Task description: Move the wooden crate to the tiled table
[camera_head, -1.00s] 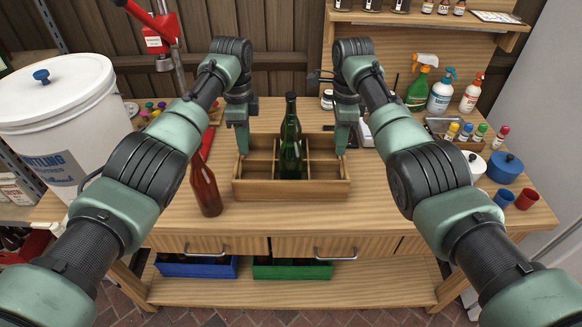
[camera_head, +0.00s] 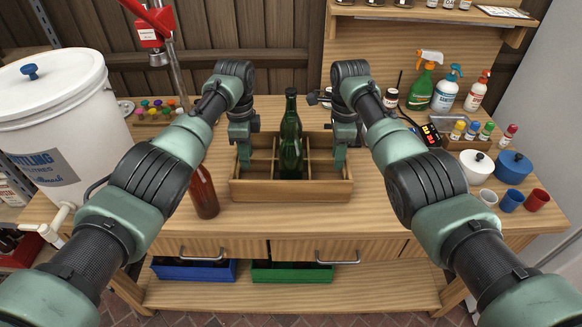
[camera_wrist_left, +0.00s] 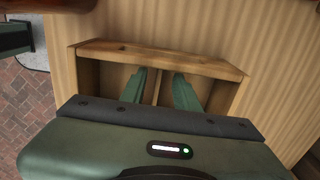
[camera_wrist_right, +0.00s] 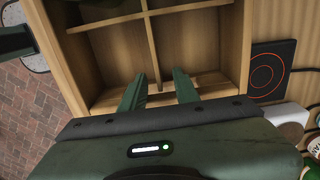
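The wooden crate (camera_head: 290,190) is on the wooden workbench, with a green bottle (camera_head: 291,145) upright in it. In the head view, my left gripper (camera_head: 245,160) reaches down at the crate's left end. My right gripper (camera_head: 340,162) reaches down at its right end. In the left wrist view, the left fingers (camera_wrist_left: 162,85) are apart over the crate, with a thin divider between them. In the right wrist view, the right fingers (camera_wrist_right: 159,85) are also apart, with a divider behind their gap. Contact with the crate cannot be told. No tiled table is seen.
A brown-red bottle (camera_head: 203,192) stands just left of the crate. A white bucket (camera_head: 50,120) is at the far left. Pots, cups and spray bottles (camera_head: 420,88) stand to the right. Blue (camera_head: 195,270) and green (camera_head: 292,272) crates sit on the lower shelf.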

